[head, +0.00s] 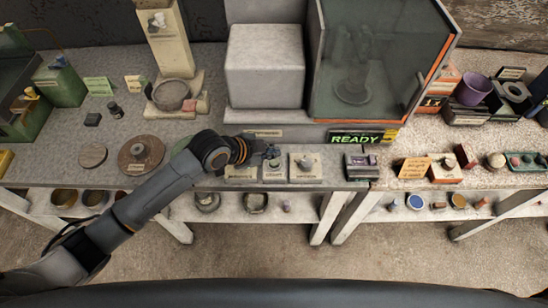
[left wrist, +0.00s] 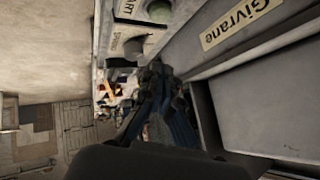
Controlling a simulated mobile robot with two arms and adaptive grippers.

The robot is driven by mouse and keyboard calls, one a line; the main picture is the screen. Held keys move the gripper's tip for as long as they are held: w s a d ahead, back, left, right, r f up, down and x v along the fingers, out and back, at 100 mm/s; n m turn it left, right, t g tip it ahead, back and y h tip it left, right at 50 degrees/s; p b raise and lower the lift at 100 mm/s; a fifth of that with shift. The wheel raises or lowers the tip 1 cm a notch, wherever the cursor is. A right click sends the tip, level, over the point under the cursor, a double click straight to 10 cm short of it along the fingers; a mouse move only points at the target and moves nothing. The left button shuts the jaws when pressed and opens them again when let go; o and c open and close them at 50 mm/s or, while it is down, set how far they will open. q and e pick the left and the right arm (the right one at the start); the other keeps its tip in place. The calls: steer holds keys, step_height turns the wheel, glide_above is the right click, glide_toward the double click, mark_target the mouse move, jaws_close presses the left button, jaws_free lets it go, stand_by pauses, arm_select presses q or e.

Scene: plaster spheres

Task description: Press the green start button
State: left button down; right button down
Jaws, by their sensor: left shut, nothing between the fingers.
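The green start button (left wrist: 158,11) shows at the top of the left wrist view, on a pale plate whose label ends in "ART". A grey button (left wrist: 133,48) with its own label sits below it in that view. My left gripper (head: 272,153) is shut and empty, above the row of small labelled plates (head: 305,168) at the bench's front in the head view. In the left wrist view its fingers (left wrist: 160,75) are below the green button in the picture and look apart from it. In the head view I cannot tell which plate bears the green button. My right gripper is not in view.
A machine with a white block (head: 265,68) and a glass chamber (head: 365,70) stands behind the plates. A lit READY sign (head: 363,137) is on its front. The "Givrane" label (left wrist: 240,23) is on a wall beside my fingers. A round brown disc (head: 141,154) lies left.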

arm_select(q)
steer(key=r+m, duration=0.1)
steer(key=w+r+m, duration=0.2)
steer(key=r, duration=0.1)
steer(key=shift+f, duration=0.15)
steer(key=b, duration=0.6)
glide_above(272, 163)
step_height(272, 163, down, 7)
steer(key=shift+r, duration=0.2)
steer(key=shift+f+b, duration=0.55)
steer(key=shift+f, duration=0.5)
steer(key=shift+f, duration=0.1)
steer(key=shift+f, duration=0.25)
